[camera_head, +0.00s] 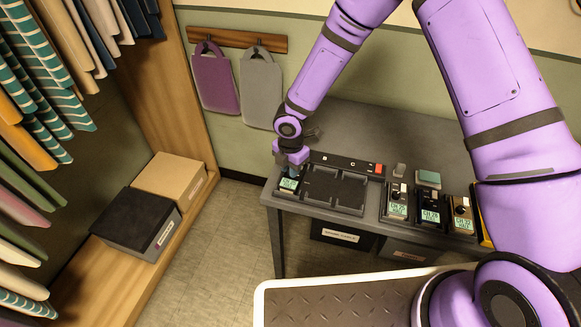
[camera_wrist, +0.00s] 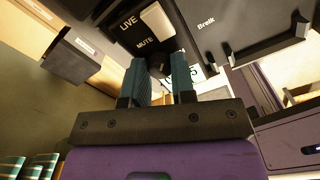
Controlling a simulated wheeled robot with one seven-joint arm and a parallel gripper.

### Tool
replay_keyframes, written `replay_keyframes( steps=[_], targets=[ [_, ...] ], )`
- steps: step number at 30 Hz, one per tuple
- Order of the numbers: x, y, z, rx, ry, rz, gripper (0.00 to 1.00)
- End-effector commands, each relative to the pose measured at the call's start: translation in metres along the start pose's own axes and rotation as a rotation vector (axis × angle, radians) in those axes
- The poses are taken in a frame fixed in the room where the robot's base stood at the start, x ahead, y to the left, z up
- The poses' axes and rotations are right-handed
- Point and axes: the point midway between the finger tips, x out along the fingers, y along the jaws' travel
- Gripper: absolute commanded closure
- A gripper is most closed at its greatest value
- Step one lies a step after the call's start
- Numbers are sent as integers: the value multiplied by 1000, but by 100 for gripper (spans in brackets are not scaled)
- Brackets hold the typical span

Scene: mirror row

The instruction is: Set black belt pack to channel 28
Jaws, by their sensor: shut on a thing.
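A black belt pack (camera_head: 288,186) with a lit green display stands at the left end of the grey table. My gripper (camera_head: 292,172) is over its top. In the wrist view the pack's black face (camera_wrist: 98,22) carries the words LIVE and MUTE beside a pale switch (camera_wrist: 157,20). The two teal fingers of my gripper (camera_wrist: 160,75) are shut on a small dark knob (camera_wrist: 158,66) on this face. The display (camera_wrist: 184,70) is partly hidden behind a finger, and its channel number cannot be read in either view.
A dark charging tray (camera_head: 335,190) lies right of the pack. Further right stand a grey pack (camera_head: 397,204), another black pack (camera_head: 430,213) and a tan pack (camera_head: 462,212). A strip with a red end (camera_head: 345,163) lies behind the tray. Boxes (camera_head: 145,220) sit at left.

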Motion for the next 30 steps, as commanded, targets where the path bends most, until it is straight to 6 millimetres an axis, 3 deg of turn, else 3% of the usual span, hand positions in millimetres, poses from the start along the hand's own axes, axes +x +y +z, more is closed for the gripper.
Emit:
replay_keyframes(
  steps=[18, 30],
  targets=[
    [0, 0, 0, 456, 0, 1, 100],
    [0, 0, 0, 611, 0, 1, 100]
  ],
)
